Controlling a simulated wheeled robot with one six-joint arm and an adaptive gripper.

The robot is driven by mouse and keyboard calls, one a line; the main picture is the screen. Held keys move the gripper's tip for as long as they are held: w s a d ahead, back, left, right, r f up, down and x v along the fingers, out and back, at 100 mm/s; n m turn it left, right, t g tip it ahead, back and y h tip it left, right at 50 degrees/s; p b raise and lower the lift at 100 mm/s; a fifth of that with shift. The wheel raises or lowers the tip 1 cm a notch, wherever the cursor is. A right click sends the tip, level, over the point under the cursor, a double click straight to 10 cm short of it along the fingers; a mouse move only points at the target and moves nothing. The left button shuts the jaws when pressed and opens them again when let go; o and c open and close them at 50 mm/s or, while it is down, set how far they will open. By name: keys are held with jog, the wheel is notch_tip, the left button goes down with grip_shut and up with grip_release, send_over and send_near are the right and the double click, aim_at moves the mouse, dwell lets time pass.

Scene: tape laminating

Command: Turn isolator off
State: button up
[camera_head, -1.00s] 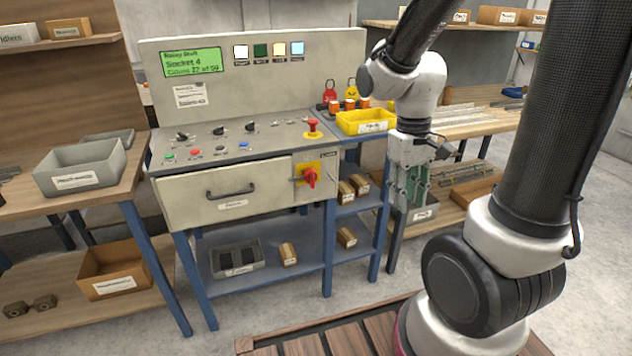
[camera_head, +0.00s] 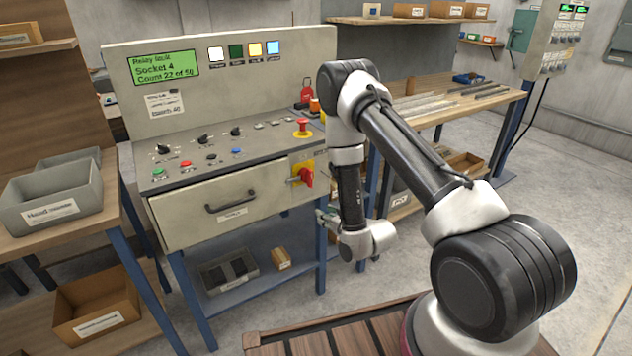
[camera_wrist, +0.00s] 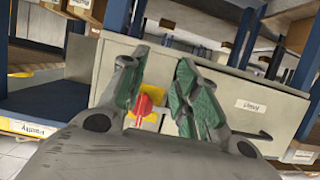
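The isolator is a red rotary handle (camera_head: 304,175) on a yellow plate, at the right end of the grey panel's front face beside the drawer. The handle's exact angle is hard to read. My gripper (camera_head: 325,217) is low and to the right of the isolator, in front of the bench leg, partly hidden by my wrist. In the wrist view my gripper (camera_wrist: 160,88) has its green-padded fingers apart with nothing held. The red handle (camera_wrist: 144,106) shows beyond the left finger, close to it in the picture and partly covered; contact is not visible.
The panel drawer (camera_head: 230,205) with its black handle is left of the isolator. A red mushroom button (camera_head: 303,127) sits on the panel top above it. Blue bench legs and a lower shelf are below. Floor right of the bench is clear.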

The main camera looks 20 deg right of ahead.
aim_at(311, 178)
notch_tip(311, 178, up, 8)
jog(key=w+r+t+y, duration=0.1)
jog(key=w+t, duration=0.1)
jog(key=t, duration=0.2)
jog(key=x, duration=0.7)
jog(key=shift+w+a+f, duration=0.2)
jog(key=shift+w, duration=0.1)
grip_shut()
